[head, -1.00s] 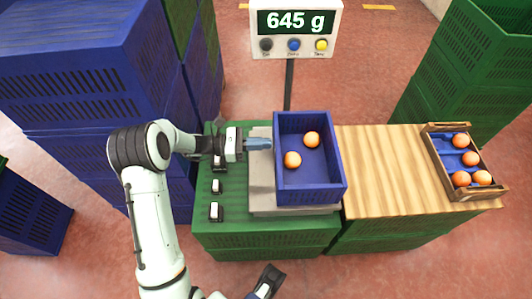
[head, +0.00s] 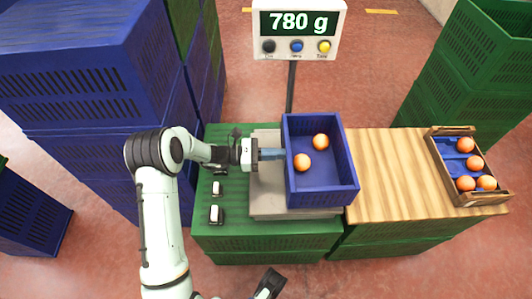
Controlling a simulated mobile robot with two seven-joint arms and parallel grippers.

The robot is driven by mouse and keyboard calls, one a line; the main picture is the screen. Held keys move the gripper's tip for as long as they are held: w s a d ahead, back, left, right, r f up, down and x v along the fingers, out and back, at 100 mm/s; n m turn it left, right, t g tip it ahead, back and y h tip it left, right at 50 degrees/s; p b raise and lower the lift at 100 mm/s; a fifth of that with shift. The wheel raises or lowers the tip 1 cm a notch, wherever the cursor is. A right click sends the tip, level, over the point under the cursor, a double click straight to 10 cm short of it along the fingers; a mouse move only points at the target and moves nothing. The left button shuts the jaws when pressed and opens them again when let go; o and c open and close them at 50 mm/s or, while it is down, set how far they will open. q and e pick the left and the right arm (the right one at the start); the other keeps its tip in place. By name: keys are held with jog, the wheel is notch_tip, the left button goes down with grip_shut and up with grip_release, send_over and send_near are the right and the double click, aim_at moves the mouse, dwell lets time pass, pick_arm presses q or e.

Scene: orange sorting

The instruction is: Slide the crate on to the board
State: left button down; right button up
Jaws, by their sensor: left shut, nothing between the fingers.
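A blue crate (head: 322,199) with two oranges (head: 320,141) in it sits on the grey scale plate (head: 268,205). Its right side reaches past the plate, over the left edge of the wooden board (head: 385,170). I cannot tell whether it touches the board. My left gripper (head: 280,154) is shut and empty, its fingertips at the crate's left wall, seemingly touching it. Part of my right arm's end (head: 269,284) shows at the bottom edge; its fingers cannot be made out clearly.
The scale display (head: 297,30) on a post reads 780 g. A wooden tray (head: 466,168) with several oranges stands at the board's right end. Small black-and-white items (head: 216,214) lie on the green crate surface (head: 235,232) at left. Tall blue crates (head: 85,90) stand left.

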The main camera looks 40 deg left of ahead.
pick_arm(q)
send_near(345, 154)
jog(key=b+x, duration=0.1)
jog(key=x, duration=0.9)
jog(key=shift+w+d, duration=0.1)
jog(key=shift+w, duration=0.1)
jog(key=shift+w+d, duration=0.4)
jog(key=shift+r, duration=0.1)
pick_arm(e)
jog(key=shift+w+d+f, duration=0.35)
jog(key=shift+w+f, duration=0.1)
jog(key=shift+w, duration=0.2)
pick_arm(q)
jog(key=shift+s+a, duration=0.1)
jog(key=shift+a, duration=0.05)
pick_arm(e)
jog(key=shift+s, duration=0.1)
